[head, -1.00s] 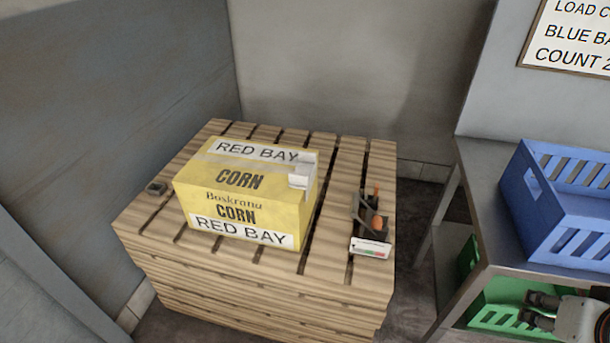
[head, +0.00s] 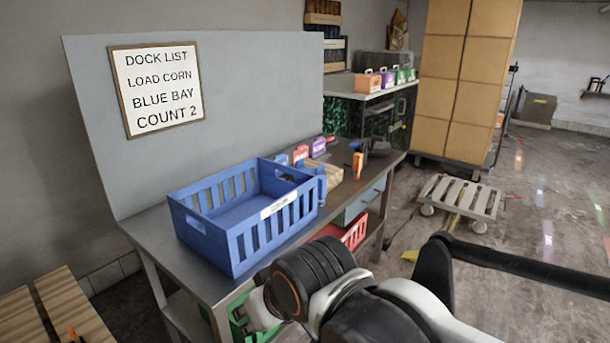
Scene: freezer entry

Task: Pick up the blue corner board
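I cannot make out a blue corner board for certain. A blue slatted crate (head: 245,215) with a white label stands on the metal table (head: 150,232). A small blue item (head: 281,159) sits behind the crate beside a red one (head: 300,153) and a purple one (head: 319,147). Narrow upright pieces, some brown and some dark blue (head: 322,30), stand high at the back; they are too small to identify. My arm crosses the bottom middle in front of the table. My gripper's fingertips do not show.
A red crate (head: 352,232) and a green crate (head: 240,322) sit under the table. A pallet (head: 75,300) is at the lower left. Stacked cartons (head: 465,80) stand at the back. A low slatted cart (head: 462,197) stands on the floor; open floor lies to the right.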

